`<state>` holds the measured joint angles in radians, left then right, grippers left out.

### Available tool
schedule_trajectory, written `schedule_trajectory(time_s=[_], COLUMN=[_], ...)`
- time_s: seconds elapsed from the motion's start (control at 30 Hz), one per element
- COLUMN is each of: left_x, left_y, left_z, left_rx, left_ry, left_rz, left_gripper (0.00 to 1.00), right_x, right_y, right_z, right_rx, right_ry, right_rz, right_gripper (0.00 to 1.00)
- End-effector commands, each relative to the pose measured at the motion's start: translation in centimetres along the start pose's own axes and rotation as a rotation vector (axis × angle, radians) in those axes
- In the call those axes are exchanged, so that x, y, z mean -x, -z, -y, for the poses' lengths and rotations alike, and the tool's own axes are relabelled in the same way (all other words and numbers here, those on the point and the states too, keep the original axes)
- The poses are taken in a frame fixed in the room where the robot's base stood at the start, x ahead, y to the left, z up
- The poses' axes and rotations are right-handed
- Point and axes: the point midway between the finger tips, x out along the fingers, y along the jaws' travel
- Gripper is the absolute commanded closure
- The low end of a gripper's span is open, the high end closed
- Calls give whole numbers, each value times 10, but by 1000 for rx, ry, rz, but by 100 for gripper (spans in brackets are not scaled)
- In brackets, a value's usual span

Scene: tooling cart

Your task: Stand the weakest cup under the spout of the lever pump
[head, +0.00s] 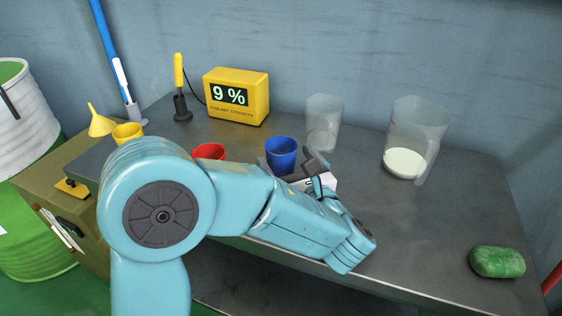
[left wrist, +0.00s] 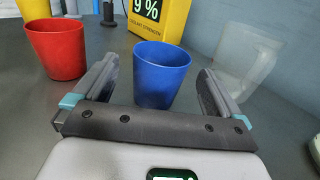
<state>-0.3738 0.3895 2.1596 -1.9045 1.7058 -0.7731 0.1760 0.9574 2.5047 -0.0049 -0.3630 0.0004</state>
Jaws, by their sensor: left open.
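A blue cup (head: 281,154) stands upright on the cart top; it also shows in the left wrist view (left wrist: 161,76). My left gripper (head: 293,167) is open, with its fingers on either side of the blue cup in the left wrist view; I see no clear contact. A red cup (head: 209,151) stands to the left, partly hidden by my arm, and shows in the left wrist view (left wrist: 57,50). A yellow cup (head: 127,132) is farther left. A yellow meter (head: 237,96) reads 9 %. I cannot clearly make out the lever pump or its spout. My right gripper is not in view.
Behind the cups stand a yellow-handled probe (head: 180,75) in a dark holder and an empty clear jug (head: 323,123). Right of it is a jug with pale liquid (head: 412,140). A green block (head: 497,262) lies at the right. Cart top between is clear. A drum (head: 30,110) stands left.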

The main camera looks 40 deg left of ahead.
Motion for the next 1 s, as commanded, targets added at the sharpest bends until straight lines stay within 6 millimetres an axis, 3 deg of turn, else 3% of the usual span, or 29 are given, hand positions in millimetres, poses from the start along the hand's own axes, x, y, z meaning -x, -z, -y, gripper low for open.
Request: schedule_trajectory(time_s=[0.2, 0.47, 0.67, 0.73, 0.77, 1.0], left_x=[-33, -36, -36, -36, -36, -36], left_y=[1, 0, 0, 0, 0, -1], left_z=[0, 0, 0, 0, 0, 0], left_rx=[1, 0, 0, 0, 0, 1], left_ry=[-3, 0, 0, 0, 0, 0], left_rz=[0, 0, 0, 0, 0, 0], left_gripper=[1, 1, 58, 58, 63, 63], right_x=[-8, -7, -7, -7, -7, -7], right_y=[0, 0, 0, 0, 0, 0], right_z=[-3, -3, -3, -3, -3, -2], right_rx=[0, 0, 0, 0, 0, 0], right_ry=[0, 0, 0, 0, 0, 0], right_rz=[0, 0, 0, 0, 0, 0], right_gripper=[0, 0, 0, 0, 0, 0])
